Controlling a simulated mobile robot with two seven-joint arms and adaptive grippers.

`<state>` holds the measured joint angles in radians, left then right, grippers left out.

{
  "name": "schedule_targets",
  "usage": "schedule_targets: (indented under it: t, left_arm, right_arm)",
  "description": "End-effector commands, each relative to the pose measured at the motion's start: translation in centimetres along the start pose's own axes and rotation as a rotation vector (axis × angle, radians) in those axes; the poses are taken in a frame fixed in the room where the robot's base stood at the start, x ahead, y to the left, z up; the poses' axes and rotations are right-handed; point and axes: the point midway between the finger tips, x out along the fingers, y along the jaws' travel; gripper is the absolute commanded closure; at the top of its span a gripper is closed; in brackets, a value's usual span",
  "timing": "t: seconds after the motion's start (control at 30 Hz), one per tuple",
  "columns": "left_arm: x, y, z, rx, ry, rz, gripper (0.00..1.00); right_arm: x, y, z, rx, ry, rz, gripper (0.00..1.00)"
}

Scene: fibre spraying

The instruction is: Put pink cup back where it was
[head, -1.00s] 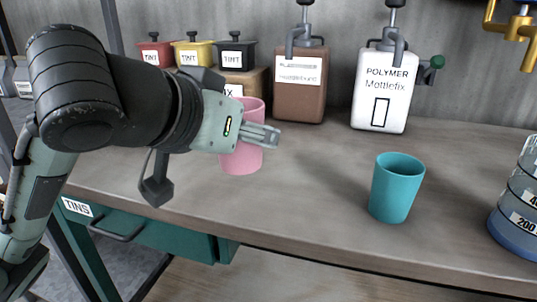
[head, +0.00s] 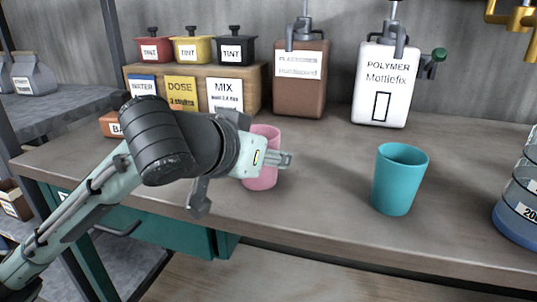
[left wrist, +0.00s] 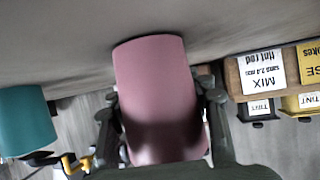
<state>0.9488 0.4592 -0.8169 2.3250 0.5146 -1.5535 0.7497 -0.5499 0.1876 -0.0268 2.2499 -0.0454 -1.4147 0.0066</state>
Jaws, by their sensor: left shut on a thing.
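The pink cup (head: 262,180) is at the middle of the workbench in the head view, partly hidden behind my left gripper (head: 284,160). My left gripper is shut on the cup, with its fingers on either side of it. In the left wrist view the pink cup (left wrist: 160,90) fills the middle between the two fingers (left wrist: 162,110). The cup is upright, at or very near the bench top; I cannot tell whether it touches. My right gripper is not in view.
A teal cup (head: 398,180) stands to the right on the workbench (head: 330,205). Behind are a brown dispenser (head: 300,95), a white polymer dispenser (head: 384,100) and a wooden box (head: 255,85) with tint pots. A graduated container (head: 515,215) stands at the right edge. Bench between the cups is clear.

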Motion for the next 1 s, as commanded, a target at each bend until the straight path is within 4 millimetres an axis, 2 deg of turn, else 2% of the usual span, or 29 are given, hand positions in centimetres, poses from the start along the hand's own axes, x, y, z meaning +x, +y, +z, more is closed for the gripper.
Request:
schedule_targets:
  t: [0.13,0.17,0.37,0.77,0.87,1.0]
  left_arm:
    - [0.2,0.0,0.3,-0.001,-0.001,0.000,0.89]
    - [0.1,0.0,0.3,0.000,-0.001,0.000,0.58]
    - [0.1,0.0,0.2,0.000,-0.001,0.000,0.33]
    - [-0.3,0.0,-0.1,0.000,0.001,0.000,0.31]
    - [-1.6,0.0,-0.2,0.000,0.001,0.001,0.31]
    - [-4.7,0.0,-0.3,0.001,0.004,0.000,0.31]
  right_arm:
    - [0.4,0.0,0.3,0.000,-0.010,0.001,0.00]
    - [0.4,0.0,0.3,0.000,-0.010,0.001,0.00]
    - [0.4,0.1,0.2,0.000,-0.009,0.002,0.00]
    - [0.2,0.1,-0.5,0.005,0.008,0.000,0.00]
    - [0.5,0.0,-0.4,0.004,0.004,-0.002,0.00]
    - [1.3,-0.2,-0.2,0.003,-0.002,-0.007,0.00]
